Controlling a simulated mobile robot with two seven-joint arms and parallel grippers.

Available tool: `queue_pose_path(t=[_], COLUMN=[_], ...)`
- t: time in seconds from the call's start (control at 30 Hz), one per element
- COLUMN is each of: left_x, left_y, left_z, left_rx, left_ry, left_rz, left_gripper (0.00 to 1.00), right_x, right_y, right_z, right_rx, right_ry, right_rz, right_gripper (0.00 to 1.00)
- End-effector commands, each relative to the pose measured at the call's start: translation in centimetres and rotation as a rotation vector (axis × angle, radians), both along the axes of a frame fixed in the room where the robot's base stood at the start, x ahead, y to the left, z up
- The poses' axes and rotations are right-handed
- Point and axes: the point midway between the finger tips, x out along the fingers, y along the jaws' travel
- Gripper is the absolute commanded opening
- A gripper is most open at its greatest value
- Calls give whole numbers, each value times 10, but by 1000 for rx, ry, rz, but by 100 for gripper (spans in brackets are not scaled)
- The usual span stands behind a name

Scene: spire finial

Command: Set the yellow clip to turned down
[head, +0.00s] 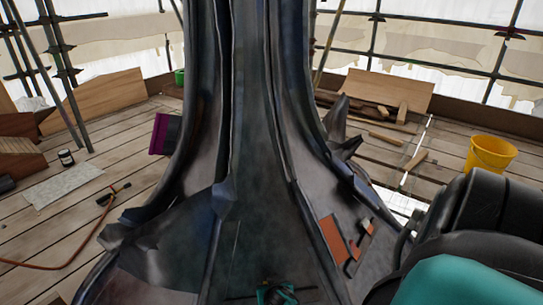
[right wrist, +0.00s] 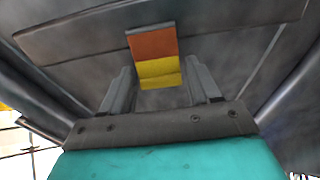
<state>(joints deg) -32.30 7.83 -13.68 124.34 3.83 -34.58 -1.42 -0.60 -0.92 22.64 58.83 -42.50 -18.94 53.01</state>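In the right wrist view the yellow clip (right wrist: 158,68) is a short flat tab on the dark metal face of the spire (right wrist: 70,42). It joins the lower edge of an orange-brown piece (right wrist: 152,42), and its lower part looks paler and bent at a crease. My right gripper (right wrist: 158,78) is open, with one finger on each side of the clip and gaps to both. I cannot tell how far the fingertips are from the metal. In the head view I cannot make out the yellow clip or the right fingers. My left gripper does not show.
The spire (head: 255,130) fills the middle of the head view, with jagged leaves at its sides. An orange-brown strip (head: 332,240) lies on its lower right face. A yellow bucket (head: 490,155) stands on the plank floor at right. Scaffold poles and boards surround the place.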

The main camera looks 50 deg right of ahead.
Motion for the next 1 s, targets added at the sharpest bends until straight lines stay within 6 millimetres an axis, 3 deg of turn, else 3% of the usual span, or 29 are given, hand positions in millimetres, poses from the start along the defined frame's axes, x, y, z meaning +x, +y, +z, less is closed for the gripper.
queue_pose_path(t=[0.07, 0.43, 0.77, 1.0], left_x=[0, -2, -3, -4], left_y=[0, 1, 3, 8], left_z=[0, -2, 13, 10], left_rx=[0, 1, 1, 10], left_ry=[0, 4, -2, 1], left_rz=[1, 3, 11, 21], left_gripper=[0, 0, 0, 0], right_x=[0, 0, 5, 5], right_y=[0, 0, -3, -4], right_z=[0, 0, 2, -2], right_rx=[0, 0, 51, 80], right_ry=[0, 0, 60, 94], right_rz=[0, 0, 1, 1], right_gripper=[53, 18, 17, 17])
